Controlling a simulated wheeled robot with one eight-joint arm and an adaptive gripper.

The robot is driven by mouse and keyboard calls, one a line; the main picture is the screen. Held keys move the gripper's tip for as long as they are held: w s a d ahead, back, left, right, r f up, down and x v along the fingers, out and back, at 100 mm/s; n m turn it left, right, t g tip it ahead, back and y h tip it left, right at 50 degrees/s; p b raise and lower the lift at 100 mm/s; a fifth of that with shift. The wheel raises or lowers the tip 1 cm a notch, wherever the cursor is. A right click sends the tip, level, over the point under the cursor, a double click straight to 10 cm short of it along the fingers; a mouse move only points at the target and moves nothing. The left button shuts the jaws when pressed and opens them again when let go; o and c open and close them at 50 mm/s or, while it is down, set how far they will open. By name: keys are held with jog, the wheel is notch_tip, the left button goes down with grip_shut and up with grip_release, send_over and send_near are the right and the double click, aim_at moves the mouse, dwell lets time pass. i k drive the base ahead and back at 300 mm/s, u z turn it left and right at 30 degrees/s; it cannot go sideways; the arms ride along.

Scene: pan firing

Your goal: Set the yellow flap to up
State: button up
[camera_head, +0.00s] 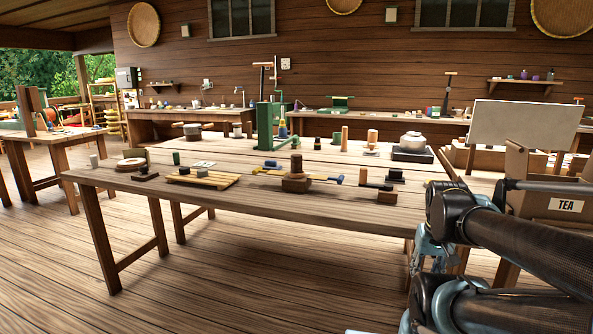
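Another yellow piece (262,172) shows left of that block. I cannot tell which of these, if either, is the yellow flap, or whether it is up or down. My arm reaches in from the right, in front of the table's right corner. Its end, with pale blue parts (428,247), hangs low beside the table's front right edge, apart from the yellow pieces. Its fingers are not clear, and I see nothing held.
A pale slatted wooden rack (205,179), a green press (268,127), a silver pot (412,142) and several small blocks stand on the table. A TEA box (563,205) is at the right. The floor before the table is clear.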

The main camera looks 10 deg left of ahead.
aim_at(258, 169)
jog(key=z, duration=2.35)
jog(key=k, duration=2.55)
jog(key=u, duration=2.15)
